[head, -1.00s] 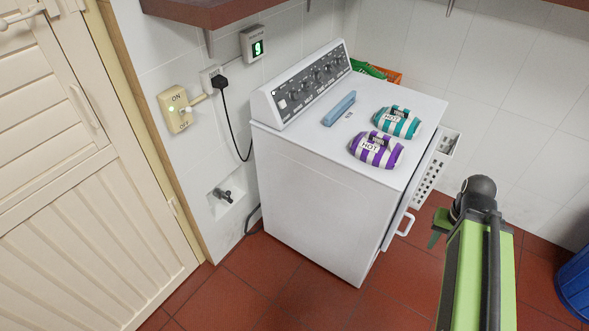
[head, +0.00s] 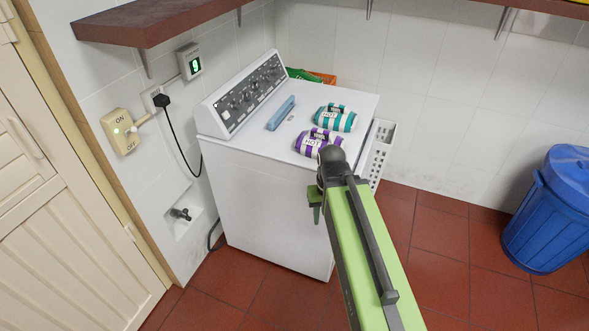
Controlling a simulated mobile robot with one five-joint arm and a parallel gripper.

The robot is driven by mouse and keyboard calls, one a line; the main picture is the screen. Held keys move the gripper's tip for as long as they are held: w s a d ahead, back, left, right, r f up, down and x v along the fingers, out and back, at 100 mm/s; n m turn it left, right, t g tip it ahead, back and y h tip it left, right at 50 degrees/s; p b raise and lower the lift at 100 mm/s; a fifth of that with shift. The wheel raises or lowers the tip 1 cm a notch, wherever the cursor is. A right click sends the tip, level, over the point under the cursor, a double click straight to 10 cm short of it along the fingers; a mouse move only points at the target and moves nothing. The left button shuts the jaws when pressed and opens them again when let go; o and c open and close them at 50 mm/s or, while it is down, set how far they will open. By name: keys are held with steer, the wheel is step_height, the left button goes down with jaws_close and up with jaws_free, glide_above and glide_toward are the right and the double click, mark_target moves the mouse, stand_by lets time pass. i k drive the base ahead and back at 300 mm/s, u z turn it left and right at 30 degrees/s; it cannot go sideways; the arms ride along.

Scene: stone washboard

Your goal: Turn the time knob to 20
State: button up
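The white washing machine (head: 265,190) stands against the left wall. Its dark sloped control panel (head: 250,92) carries a row of small dark knobs. The labels and dial numbers are too small to read now, so I cannot tell where the time knob points. My gripper (head: 315,207) shows only as a small dark green part at the end of my green arm, in front of the machine's right front side. It is apart from the knobs, and its fingers are too hidden to tell if they are open.
A purple striped container (head: 312,148), a teal one (head: 334,121) and a blue bar (head: 281,113) lie on the machine top. A switch (head: 122,131) and brown shelf (head: 150,25) are left. A blue bin (head: 548,215) stands right on red floor.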

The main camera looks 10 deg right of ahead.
mark_target(256, 87)
steer(key=i, duration=0.95)
